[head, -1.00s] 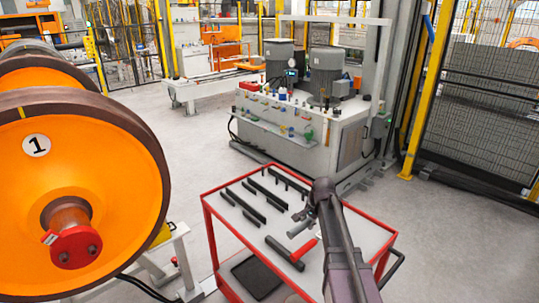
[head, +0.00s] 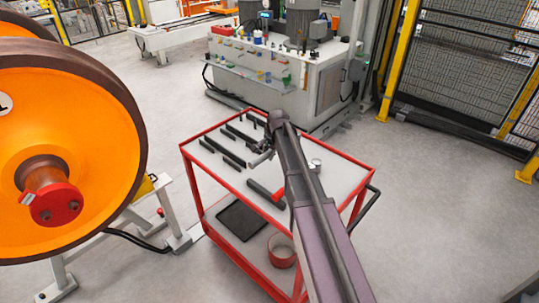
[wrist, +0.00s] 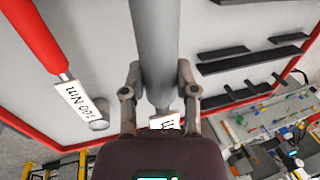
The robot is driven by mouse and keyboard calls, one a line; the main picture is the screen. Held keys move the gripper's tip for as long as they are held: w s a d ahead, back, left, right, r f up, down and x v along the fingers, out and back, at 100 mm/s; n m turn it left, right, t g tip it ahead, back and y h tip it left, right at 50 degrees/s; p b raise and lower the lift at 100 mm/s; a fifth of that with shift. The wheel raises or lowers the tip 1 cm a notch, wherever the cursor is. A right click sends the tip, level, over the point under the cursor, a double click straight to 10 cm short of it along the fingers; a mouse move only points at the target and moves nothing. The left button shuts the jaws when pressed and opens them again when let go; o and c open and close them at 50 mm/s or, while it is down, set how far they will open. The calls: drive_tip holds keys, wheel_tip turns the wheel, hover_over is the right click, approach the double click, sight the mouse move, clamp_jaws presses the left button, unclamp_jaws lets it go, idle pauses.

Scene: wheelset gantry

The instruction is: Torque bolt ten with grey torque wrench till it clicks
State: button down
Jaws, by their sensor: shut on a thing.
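My gripper (wrist: 158,78) is shut on a thick grey bar, the grey torque wrench (wrist: 153,30), with one finger on each side of it. A white tag partly reading "Nm" (wrist: 168,119) shows below the grip, half hidden by my gripper. In the head view my gripper (head: 268,147) is over the trolley top, and the grey wrench's end (head: 261,159) sticks out at its left. I cannot tell whether the wrench touches the trolley. The orange wheel (head: 70,130) has a red hub cap (head: 55,203) with bolts; I cannot tell which is bolt ten.
A red-handled wrench (wrist: 35,38) tagged "100 Nm" lies on the red-rimmed trolley (head: 330,149). Several dark bars (head: 222,153) lie there too. A machine with two motors (head: 285,65) stands behind. A grey wheel stand (head: 172,212) is left of the trolley; floor shows between them.

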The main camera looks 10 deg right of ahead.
wheel_tip(320, 180, down, 8)
drive_tip(key=b, duration=0.8)
drive_tip(key=shift+f, duration=0.2)
idle(0.5)
drive_tip(key=shift+c, duration=1.5)
unclamp_jaws()
drive_tip(key=shift+r, duration=0.25)
wheel_tip(320, 180, up, 8)
drive_tip(key=p, duration=0.8)
drive_tip(key=s+d, duration=0.6)
drive_tip(key=s, duration=0.2)
drive_tip(key=shift+r+p, duration=0.35)
drive_tip(key=shift+r, duration=0.05)
